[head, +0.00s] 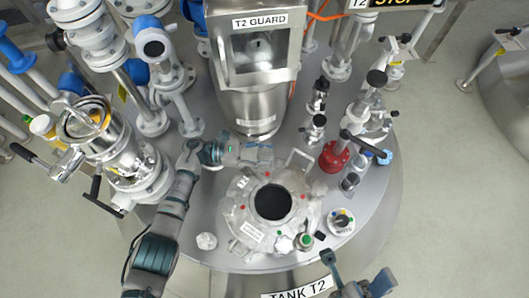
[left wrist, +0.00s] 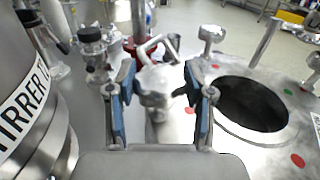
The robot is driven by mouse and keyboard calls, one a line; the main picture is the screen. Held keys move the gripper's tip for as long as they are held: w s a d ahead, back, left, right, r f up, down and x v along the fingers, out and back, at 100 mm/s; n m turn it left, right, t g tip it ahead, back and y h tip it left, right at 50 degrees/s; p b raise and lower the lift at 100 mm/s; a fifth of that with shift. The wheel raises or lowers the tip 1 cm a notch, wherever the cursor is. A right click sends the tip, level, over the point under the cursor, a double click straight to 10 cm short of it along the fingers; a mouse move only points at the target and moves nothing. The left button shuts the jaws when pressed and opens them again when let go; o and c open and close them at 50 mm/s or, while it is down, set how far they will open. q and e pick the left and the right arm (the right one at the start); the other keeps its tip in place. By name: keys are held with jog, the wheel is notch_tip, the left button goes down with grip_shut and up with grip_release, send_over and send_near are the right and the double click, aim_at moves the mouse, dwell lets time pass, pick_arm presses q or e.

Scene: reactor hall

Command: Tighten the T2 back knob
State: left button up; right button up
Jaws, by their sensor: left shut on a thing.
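The T2 back knob (left wrist: 156,84) is a pale grey lobed knob on a short post, in the middle of the left wrist view. My left gripper (left wrist: 160,100) has one blue-padded finger on each side of it and is shut on it. In the head view my left gripper (head: 264,156) reaches in from the left, behind the round dark opening of tank T2 (head: 230,262), and hides the knob. My right gripper (head: 358,275) is at the bottom edge of the head view, its fingers apart and empty, in front of the tank.
The steel T2 guard housing (head: 256,105) stands close behind my left gripper.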

aim_at(264, 152)
pick_arm(q)
jog(key=shift+w+r, duration=0.1)
jog(key=shift+w, duration=0.05)
jog(key=o, duration=1)
jog(key=shift+c, duration=0.2)
jog(key=shift+o, duration=1.1)
jog(key=shift+w, duration=0.1)
notch_tip(264, 152, up, 10)
jog(key=shift+f, duration=0.15)
